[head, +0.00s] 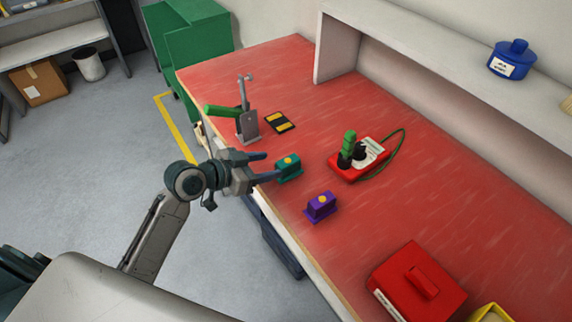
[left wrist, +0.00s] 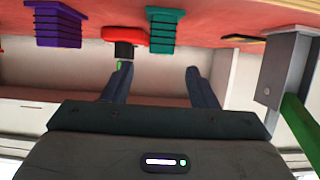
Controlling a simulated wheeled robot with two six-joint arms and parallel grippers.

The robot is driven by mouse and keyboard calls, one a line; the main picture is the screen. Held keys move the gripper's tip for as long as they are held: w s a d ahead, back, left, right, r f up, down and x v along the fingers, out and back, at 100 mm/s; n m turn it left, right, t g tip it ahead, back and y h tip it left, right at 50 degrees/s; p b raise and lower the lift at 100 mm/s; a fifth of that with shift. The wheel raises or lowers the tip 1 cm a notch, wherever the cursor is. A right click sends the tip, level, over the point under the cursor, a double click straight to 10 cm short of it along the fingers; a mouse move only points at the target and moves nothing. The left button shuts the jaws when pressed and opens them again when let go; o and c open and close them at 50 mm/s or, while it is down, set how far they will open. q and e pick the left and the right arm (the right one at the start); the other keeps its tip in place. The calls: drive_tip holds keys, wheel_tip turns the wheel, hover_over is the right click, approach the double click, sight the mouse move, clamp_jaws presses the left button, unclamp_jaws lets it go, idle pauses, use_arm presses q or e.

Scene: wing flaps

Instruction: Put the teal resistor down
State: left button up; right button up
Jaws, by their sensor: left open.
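The teal resistor (head: 288,168), a small finned block with a yellow dot on top, stands upright on the red bench near its front edge. It also shows in the left wrist view (left wrist: 166,31), where the bench appears at the top. My left gripper (head: 270,166) is open and empty, with its fingers pointing at the resistor from the front-edge side. In the left wrist view the two fingers (left wrist: 159,72) are apart with nothing between them. The resistor appears just beyond their tips; I cannot tell whether they touch. My right gripper is not in view.
A purple finned block (head: 320,206) stands to the right. A red meter box (head: 372,172) with a green-handled probe and cable lies behind. A grey stand with a green lever (head: 247,125) and a black-yellow plate (head: 280,122) are at the left. A red box (head: 415,285) is front right.

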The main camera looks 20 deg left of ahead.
sight(286, 161)
use_arm(q)
drive_tip(key=shift+x, duration=1.05)
drive_tip(key=shift+w+d, duration=0.2)
drive_tip(key=shift+w, duration=0.05)
drive_tip(key=shift+w+d+f+p, duration=0.1)
drive_tip(key=shift+w+p, duration=0.05)
drive_tip(key=shift+p, duration=0.3)
drive_tip(key=p+x, duration=0.1)
drive_tip(key=x, duration=0.3)
drive_tip(key=shift+w+d+f+p, duration=0.2)
drive_tip(key=shift+f+p, duration=0.1)
drive_tip(key=shift+p, duration=0.1)
drive_tip(key=shift+a, duration=0.1)
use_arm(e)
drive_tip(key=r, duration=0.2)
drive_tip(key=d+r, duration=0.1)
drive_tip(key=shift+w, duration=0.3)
use_arm(q)
drive_tip(key=c, duration=1.1)
clamp_jaws()
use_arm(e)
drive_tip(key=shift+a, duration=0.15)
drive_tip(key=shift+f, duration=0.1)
